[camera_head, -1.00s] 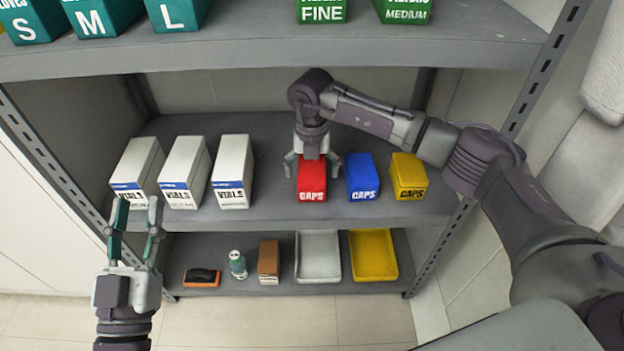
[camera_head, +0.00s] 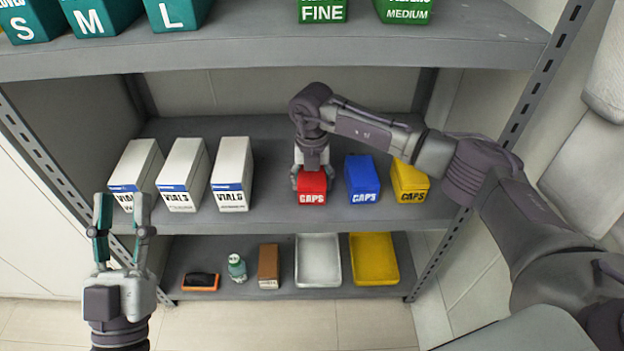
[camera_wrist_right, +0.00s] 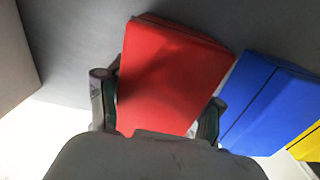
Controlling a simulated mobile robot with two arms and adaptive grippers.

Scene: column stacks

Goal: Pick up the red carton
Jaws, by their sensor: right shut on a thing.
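The red carton (camera_head: 312,190), marked CAPS, stands on the middle shelf between a white VIALS carton and the blue carton. My right gripper (camera_head: 312,180) has come down over it from above and is shut on it, one finger on each side. In the right wrist view the red carton (camera_wrist_right: 170,75) fills the space between the two fingers of the gripper (camera_wrist_right: 157,118). The carton appears to rest on the shelf. My left gripper (camera_head: 122,215) is open and empty, fingers pointing up, in front of the shelf's left end.
The blue carton (camera_head: 362,180) stands close to the right of the red one, with a yellow carton (camera_head: 409,183) beyond. White VIALS cartons (camera_head: 232,175) stand to the left. The upper shelf (camera_head: 250,50) is above my right wrist. The lower shelf holds trays (camera_head: 318,260) and small items.

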